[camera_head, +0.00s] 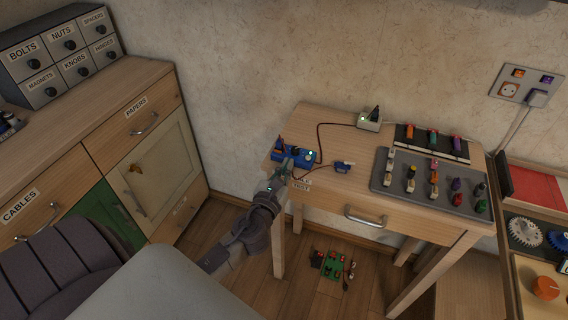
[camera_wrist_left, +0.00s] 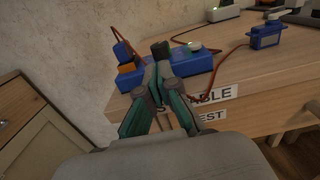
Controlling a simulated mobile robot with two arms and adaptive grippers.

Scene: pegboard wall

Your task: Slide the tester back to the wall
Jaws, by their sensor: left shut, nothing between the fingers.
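The tester, a blue box (camera_head: 303,157) with a lit button, lies at the left end of the small wooden table (camera_head: 340,200). It also shows in the left wrist view (camera_wrist_left: 194,64), with an orange part and a red cable at its left end. My left gripper (camera_head: 285,166) is shut and empty, its fingertips at the near side of the tester. In the left wrist view the fingertips (camera_wrist_left: 160,62) overlap the tester's front; I cannot tell whether they touch it. My right gripper is not in view.
A small blue servo (camera_head: 344,167) on a red cable lies right of the tester. A grey tray (camera_head: 405,190) of several small parts and a white charger box (camera_head: 369,122) stand farther right. The wall is behind the table. A green board (camera_head: 334,265) lies on the floor below.

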